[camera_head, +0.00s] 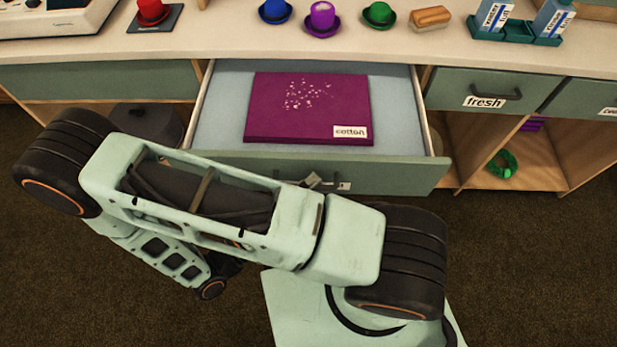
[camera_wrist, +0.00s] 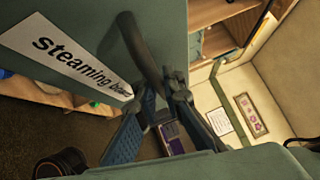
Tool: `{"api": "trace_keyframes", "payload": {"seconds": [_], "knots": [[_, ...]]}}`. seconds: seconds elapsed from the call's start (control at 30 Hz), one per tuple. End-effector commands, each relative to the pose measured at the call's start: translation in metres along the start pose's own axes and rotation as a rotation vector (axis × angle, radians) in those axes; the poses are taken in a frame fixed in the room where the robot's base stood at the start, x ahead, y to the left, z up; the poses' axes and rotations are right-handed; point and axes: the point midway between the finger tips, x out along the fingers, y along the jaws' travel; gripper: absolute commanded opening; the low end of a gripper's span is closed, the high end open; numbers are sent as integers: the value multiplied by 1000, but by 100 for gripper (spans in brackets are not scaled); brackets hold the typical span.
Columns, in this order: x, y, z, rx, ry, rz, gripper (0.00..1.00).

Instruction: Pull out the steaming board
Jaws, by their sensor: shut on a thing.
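The drawer (camera_head: 400,172) in the middle of the counter stands open. Its green front, with the label "steaming board" (camera_wrist: 66,56), fills the upper left of the wrist view. A purple board (camera_head: 300,110) with pale specks and a "cotton" tag lies flat inside the drawer. My gripper (camera_wrist: 164,98) is shut on the dark drawer handle (camera_wrist: 140,50), gripping near one end of the bar in the wrist view. In the head view my arm hides most of the gripper and part of the handle.
The counter top (camera_head: 220,45) above holds a red hat (camera_head: 152,12), blue hat (camera_head: 275,11), purple hat (camera_head: 322,20), green hat (camera_head: 380,15) and brush (camera_head: 430,17). A shut "fresh" drawer (camera_head: 490,92) is to the right. Open shelves lie below it.

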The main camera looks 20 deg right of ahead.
Motion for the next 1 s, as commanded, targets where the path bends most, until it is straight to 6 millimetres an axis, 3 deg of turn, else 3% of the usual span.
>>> {"api": "trace_keyframes", "payload": {"seconds": [0.2, 0.23, 0.3, 0.67, 0.77, 1.0], "knots": [[0, 0, 1, 1, -2, 1, 0], [0, 0, 1, 1, -2, 1, 9], [0, 0, 1, 1, -1, 1, 16], [-5, 1, 1, 2, -1, 2, 16], [-18, 1, 1, 3, -3, 3, 16], [-69, 1, 1, 3, -2, 4, 16]]}}
